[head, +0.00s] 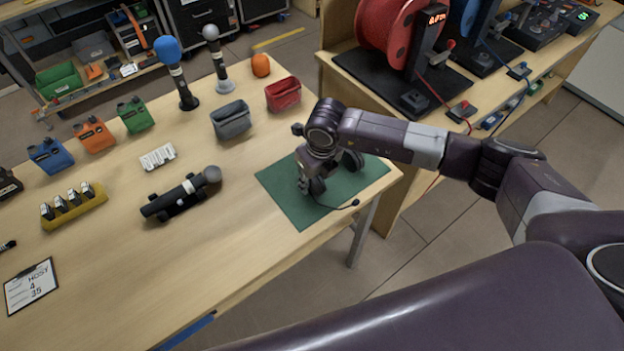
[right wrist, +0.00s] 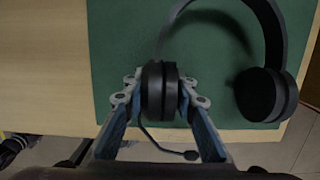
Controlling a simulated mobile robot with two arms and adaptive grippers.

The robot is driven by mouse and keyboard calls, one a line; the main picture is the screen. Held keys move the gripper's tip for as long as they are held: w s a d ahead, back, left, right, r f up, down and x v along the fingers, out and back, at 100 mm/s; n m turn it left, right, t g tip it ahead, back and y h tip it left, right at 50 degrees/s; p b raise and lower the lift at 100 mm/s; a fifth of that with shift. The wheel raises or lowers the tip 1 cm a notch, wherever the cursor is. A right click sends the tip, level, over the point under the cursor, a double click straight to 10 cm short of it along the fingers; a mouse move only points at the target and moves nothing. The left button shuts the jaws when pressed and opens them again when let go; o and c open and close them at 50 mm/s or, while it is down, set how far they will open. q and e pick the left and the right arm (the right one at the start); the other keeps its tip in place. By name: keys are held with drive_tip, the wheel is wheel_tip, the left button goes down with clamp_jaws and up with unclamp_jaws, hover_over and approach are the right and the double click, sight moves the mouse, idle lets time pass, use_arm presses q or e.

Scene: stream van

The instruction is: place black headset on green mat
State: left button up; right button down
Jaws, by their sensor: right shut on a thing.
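The green mat (head: 284,188) lies at the right end of the wooden table. My right gripper (head: 312,180) is over it, shut on the black headset (head: 353,160). In the right wrist view the fingers of my right gripper (right wrist: 160,95) close on one ear cup of the headset (right wrist: 268,94). Its headband arches away over the mat (right wrist: 115,60), and the other ear cup is at the right. The microphone boom reaches near the mat's front edge. I cannot tell whether the headset touches the mat. My left gripper is not in view.
A grey bin (head: 232,121) and a red bin (head: 283,94) stand behind the mat. A black microphone (head: 181,196) lies to its left. Blue-topped (head: 176,72) and grey-topped microphones (head: 217,58) stand farther back. A bench with a red reel (head: 388,30) is behind right.

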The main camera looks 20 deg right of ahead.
drive_tip(key=c, duration=1.6)
unclamp_jaws()
drive_tip(key=shift+f, duration=0.1)
drive_tip(key=shift+r, duration=0.6)
drive_tip(key=r+b, duration=0.1)
drive_tip(key=r, duration=0.2)
drive_tip(key=s+r+b, duration=0.1)
drive_tip(key=r, duration=0.3)
drive_tip(key=s+r+b, duration=0.1)
drive_tip(key=r, duration=0.3)
drive_tip(key=shift+s+d, duration=0.1)
drive_tip(key=shift+d, duration=0.25)
